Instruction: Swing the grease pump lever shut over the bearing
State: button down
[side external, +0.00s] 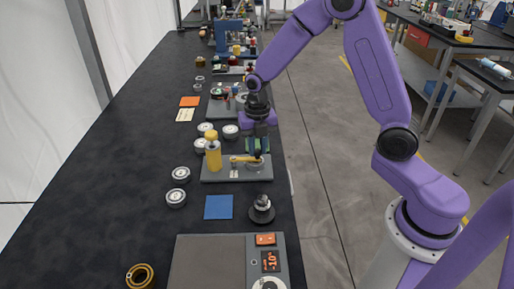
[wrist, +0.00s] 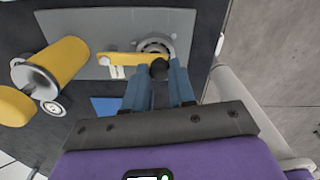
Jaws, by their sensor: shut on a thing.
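The grease pump is a yellow cylinder standing on a grey plate (side external: 225,174); the yellow cylinder (side external: 213,152) also shows at the left of the wrist view (wrist: 62,62). The yellow lever (wrist: 118,58) lies across the plate, with a white bracket near its left end and a black knob (wrist: 160,69) at its right end. The round metal bearing (wrist: 157,45) is partly covered by the lever's knob end. My gripper (wrist: 161,72) is shut on the knob, its blue fingers on either side. In the side view my gripper (side external: 257,151) hides much of the bearing.
Several round silver parts (side external: 176,197) lie left of the plate. A blue square (side external: 218,207) and a dark knobbed stand (side external: 262,209) are in front, then a scale (side external: 215,262). Cluttered fixtures stand behind.

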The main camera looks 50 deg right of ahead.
aim_at(257, 150)
jog(key=shift+w+d, duration=0.1)
dwell(0.5)
jog(key=c, duration=0.9)
grip_release()
jog(key=shift+c, duration=0.2)
jog(key=shift+r, duration=0.1)
notch_tip(257, 150, up, 17)
jog(key=shift+r, duration=0.15)
jog(key=s+a+f+m, duration=0.2)
jog(key=s+a+m, duration=0.15)
jog(key=s, duration=0.35)
jog(key=s+a+f+m, duration=0.1)
jog(key=s+a+m, duration=0.1)
jog(key=s+m, duration=0.4)
jog(key=s+d+f+m, duration=0.1)
jog(key=s+f+m, duration=0.1)
jog(key=s, duration=0.6)
jog(key=s+d+f+m, duration=0.2)
jog(key=s+m, duration=0.3)
jog(key=s, duration=0.3)
